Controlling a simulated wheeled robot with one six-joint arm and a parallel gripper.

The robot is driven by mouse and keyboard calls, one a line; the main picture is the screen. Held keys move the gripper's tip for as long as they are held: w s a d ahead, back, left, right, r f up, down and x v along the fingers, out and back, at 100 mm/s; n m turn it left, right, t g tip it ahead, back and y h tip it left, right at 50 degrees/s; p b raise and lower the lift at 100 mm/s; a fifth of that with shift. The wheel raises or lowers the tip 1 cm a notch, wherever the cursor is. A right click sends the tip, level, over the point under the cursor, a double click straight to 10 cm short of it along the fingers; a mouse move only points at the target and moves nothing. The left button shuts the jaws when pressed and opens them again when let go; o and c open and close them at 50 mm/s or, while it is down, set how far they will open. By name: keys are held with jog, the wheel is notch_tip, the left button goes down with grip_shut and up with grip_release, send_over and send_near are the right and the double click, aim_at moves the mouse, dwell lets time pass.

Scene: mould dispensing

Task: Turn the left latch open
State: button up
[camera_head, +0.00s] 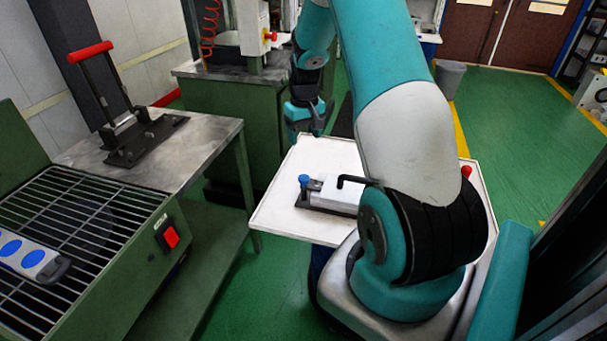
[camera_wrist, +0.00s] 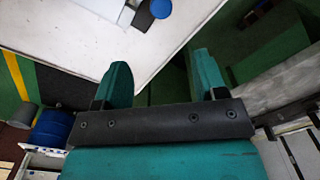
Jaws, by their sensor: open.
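The mould (camera_head: 338,195) is a pale metal block with a black bar handle, lying on a white tray table (camera_head: 275,222). A latch with a round blue knob (camera_head: 304,180) stands at its left end. The blue knob also shows at the top edge of the wrist view (camera_wrist: 160,8), beside a black piece of the mould. My gripper (camera_head: 310,125) hangs above the table's far left edge, up and away from the blue knob. In the wrist view its two teal fingers (camera_wrist: 160,72) are apart with nothing between them. My arm hides the mould's right part.
A red knob (camera_head: 466,171) shows right of my arm. A metal bench (camera_head: 200,140) with a red-handled lever press (camera_head: 125,130) stands left. A green machine with a wire rack (camera_head: 70,225) is at front left. The tray's far left part is clear.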

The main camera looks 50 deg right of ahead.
aim_at(304, 178)
notch_tip(304, 178, down, 15)
jog(key=shift+a+r+p, duration=0.1)
jog(key=shift+r+p, duration=0.05)
jog(key=shift+p, duration=1.1)
jog(key=c, duration=0.9)
